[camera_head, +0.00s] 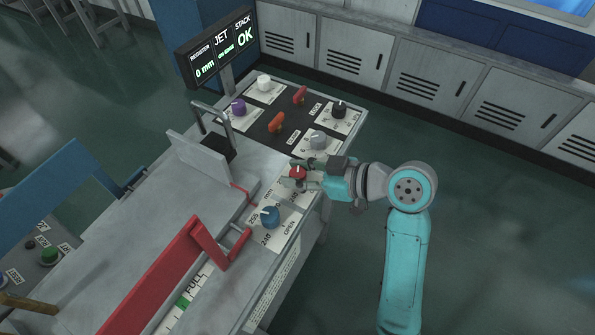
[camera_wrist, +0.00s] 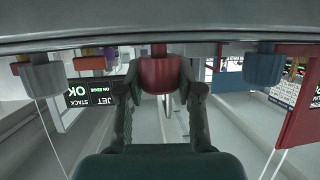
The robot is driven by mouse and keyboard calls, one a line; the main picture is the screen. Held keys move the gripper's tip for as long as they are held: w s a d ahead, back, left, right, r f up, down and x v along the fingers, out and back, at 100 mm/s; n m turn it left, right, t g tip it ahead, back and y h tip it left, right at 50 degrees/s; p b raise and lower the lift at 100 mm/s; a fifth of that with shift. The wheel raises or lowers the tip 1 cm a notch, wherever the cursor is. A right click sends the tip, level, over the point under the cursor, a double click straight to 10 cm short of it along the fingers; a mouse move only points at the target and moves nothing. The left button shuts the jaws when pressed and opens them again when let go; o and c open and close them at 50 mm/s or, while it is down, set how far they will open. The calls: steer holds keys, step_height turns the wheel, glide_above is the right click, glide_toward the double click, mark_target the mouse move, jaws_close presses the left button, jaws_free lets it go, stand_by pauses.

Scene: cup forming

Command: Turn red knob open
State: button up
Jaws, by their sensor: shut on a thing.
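The red knob (camera_head: 298,172) sits on the bench panel, on a white label plate, between the grey knob and the blue knob. My gripper (camera_head: 299,175) reaches it from the right, with its fingers on either side of it. In the wrist view the red knob (camera_wrist: 160,74) is between the two fingertips of my gripper (camera_wrist: 161,88), which are shut on it. The wrist view looks upside down. The knob's pointer and most of its label are hidden or too small to read.
A blue knob (camera_head: 270,216) stands nearer, a grey knob (camera_head: 318,140) farther along. White, purple and black knobs and two orange-red levers (camera_head: 277,122) are at the far end. A red bracket (camera_head: 205,243) rises at left. A display (camera_head: 216,47) reads "JET STACK OK". Floor at right is clear.

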steer(key=m+t+h, duration=0.4)
steer(key=m+t, duration=0.1)
steer(key=m, duration=0.1)
steer(key=shift+a+t+h, duration=0.15)
steer(key=shift+t+h, duration=0.15)
steer(key=shift+h, duration=0.1)
steer(key=shift+m+t+h, duration=0.9)
steer(key=shift+m+h, duration=1.3)
steer(key=shift+h, duration=0.1)
steer(key=o, duration=1.2)
steer(key=shift+h, duration=0.3)
steer(key=shift+d+y, duration=0.25)
steer(key=shift+y, duration=0.15)
